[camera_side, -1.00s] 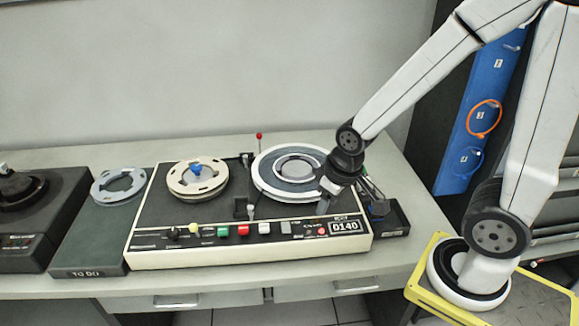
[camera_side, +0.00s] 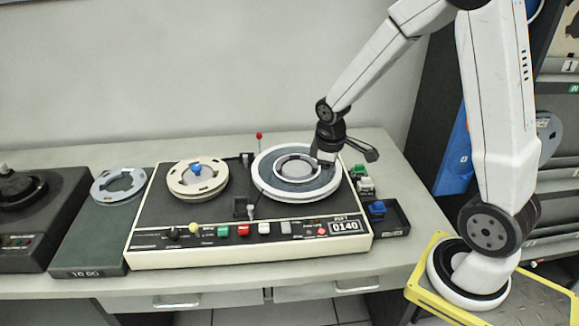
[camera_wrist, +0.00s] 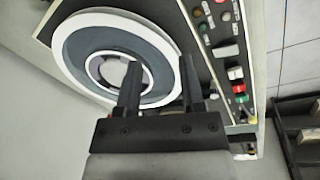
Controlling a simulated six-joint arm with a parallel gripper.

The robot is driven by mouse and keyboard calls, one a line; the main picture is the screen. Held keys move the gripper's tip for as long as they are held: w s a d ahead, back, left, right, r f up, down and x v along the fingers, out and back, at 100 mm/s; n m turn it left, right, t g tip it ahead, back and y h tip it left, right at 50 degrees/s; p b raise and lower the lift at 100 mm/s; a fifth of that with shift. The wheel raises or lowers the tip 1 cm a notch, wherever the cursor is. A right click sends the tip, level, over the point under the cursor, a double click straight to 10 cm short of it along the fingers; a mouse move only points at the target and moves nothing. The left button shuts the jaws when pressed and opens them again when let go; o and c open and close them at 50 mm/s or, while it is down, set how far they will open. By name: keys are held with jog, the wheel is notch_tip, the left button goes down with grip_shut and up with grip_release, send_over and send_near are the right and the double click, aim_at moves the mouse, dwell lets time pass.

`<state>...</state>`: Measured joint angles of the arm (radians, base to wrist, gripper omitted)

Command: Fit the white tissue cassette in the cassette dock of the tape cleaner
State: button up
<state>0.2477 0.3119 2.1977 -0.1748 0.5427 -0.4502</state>
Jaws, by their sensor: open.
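The white tissue cassette (camera_side: 365,186) sits in the dark tray (camera_side: 397,222) at the right of the tape cleaner, between a green cassette (camera_side: 358,170) and a blue one (camera_side: 377,209). The tape cleaner (camera_side: 160,258) is a black-topped, cream-sided deck labelled 0140. I cannot make out its cassette dock for certain. My gripper (camera_side: 325,160) is above the right part of the large right reel (camera_side: 268,183), up and left of the white cassette. In the wrist view my gripper (camera_wrist: 160,68) has its two black fingers apart, with nothing between them, over the reel (camera_wrist: 75,62).
A smaller cream reel (camera_side: 183,187) is on the deck's left. A red-tipped lever (camera_side: 259,137) stands behind, and coloured buttons (camera_side: 243,231) line the front.

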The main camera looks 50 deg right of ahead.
aim_at(365, 178)
jog(key=d, duration=0.3)
jog(key=w+d+f+n+g, duration=0.1)
jog(key=d, duration=0.2)
jog(key=w+d+f+n, duration=0.1)
jog(key=d, duration=0.2)
jog(key=shift+d+f+g, duration=0.25)
jog(key=shift+d+g, duration=0.05)
jog(key=s+d+f+n+g+h, duration=0.1)
jog(key=d+f+n, duration=0.2)
jog(key=d, duration=0.7)
jog(key=shift+g, duration=0.3)
jog(key=shift+s+f, duration=0.1)
jog(key=shift+x, duration=4.7)
grip_shut()
